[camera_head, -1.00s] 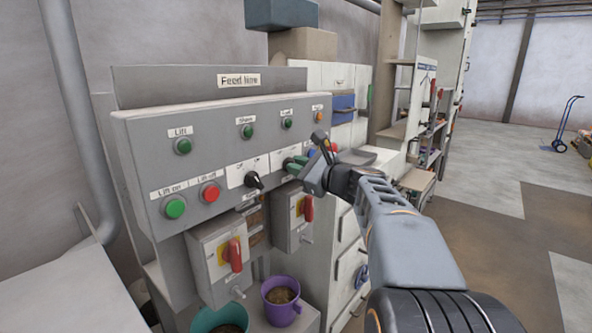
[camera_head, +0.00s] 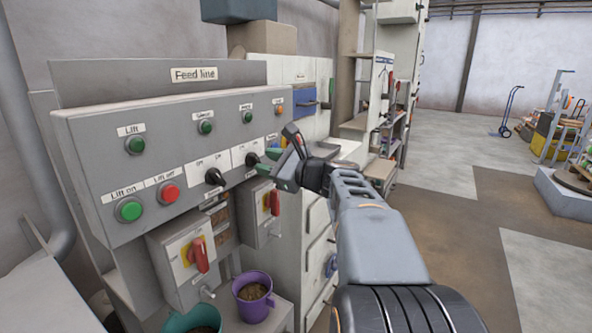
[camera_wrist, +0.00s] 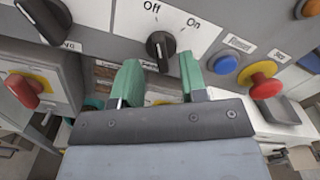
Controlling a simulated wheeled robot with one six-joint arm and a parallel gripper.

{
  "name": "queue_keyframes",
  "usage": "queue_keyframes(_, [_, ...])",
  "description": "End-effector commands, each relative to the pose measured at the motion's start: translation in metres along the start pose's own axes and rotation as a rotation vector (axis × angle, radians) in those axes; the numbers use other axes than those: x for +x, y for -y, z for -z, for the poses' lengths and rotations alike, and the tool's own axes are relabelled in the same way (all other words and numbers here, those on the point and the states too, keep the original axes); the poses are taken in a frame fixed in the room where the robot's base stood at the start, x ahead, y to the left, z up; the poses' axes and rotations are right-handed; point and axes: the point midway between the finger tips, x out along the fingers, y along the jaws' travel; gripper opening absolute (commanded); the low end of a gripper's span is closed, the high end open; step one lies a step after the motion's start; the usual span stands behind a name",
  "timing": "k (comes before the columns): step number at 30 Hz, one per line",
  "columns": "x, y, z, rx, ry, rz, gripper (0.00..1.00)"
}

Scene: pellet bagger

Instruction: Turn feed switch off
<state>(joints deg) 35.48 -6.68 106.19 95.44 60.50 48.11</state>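The feed line panel (camera_head: 165,140) carries two black rotary switches on white plates. The right one, which I take as the feed switch (camera_wrist: 160,45), is marked Off at upper left and On at upper right. Its handle stands near upright, a white mark on its face. In the head view this switch (camera_head: 252,159) is just left of my green fingertips. My gripper (camera_head: 272,160) is open and empty in front of the panel. In the wrist view its two fingers lie below and to either side of the switch, apart from it. The label under the switch is partly hidden.
The other black switch (camera_head: 214,177) is to the left. A blue button (camera_wrist: 224,64) and a red mushroom button (camera_wrist: 265,85) are to the right.

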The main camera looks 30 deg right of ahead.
Motion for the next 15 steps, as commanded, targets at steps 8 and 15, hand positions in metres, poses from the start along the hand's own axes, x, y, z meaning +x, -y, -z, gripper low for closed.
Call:
queue_keyframes(8, [-0.06,0.0,0.0,-0.002,-0.002,0.005,0.39])
queue_keyframes(15, [-0.097,0.0,-0.001,-0.001,-0.001,0.004,0.39])
